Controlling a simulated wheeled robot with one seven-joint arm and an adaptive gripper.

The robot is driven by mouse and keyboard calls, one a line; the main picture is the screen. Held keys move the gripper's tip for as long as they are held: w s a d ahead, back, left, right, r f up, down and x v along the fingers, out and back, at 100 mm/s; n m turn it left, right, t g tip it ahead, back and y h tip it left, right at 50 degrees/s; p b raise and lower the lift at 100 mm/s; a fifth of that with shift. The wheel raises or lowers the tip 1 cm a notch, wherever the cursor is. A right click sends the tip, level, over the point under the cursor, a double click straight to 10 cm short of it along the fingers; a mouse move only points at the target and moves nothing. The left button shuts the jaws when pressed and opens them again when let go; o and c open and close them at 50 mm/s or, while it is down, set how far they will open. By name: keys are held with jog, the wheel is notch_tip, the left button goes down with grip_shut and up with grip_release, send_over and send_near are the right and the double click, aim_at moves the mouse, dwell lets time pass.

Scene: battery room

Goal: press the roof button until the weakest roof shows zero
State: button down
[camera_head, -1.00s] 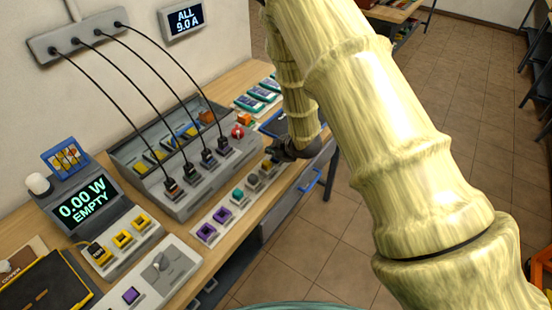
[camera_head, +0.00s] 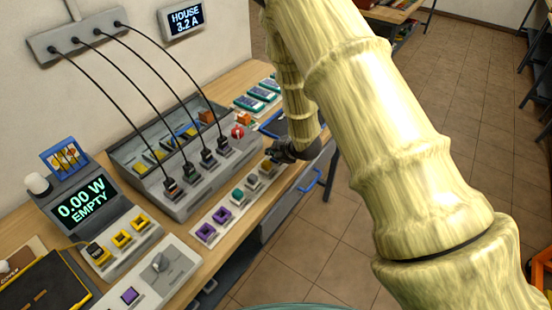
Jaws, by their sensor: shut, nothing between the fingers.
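The wall display (camera_head: 184,20) at the top reads "HOUSE 3.2 A". A strip of buttons (camera_head: 190,246) runs along the front of the bench, with two purple buttons (camera_head: 222,215), a teal one (camera_head: 238,195), a greyish one (camera_head: 253,184) and a yellowish one (camera_head: 267,167). No label is readable, so I cannot tell which is the roof button. My gripper (camera_head: 275,156) is shut and empty at the far end of this strip, close to the yellowish button. I cannot tell whether it touches it. A meter (camera_head: 80,203) at left reads "0.00 W EMPTY".
A grey bin rack (camera_head: 188,205) with several black cables stands behind the strip. A red knob (camera_head: 237,132) sits by its right end. Yellow sockets (camera_head: 121,239) and a grey dial panel (camera_head: 165,268) are at front left.

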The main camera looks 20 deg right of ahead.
jog(key=shift+r, duration=0.15)
jog(key=shift+r+p, duration=0.45)
jog(key=shift+r, duration=0.2)
jog(key=shift+r+p, duration=1.5)
jog(key=shift+r, duration=1)
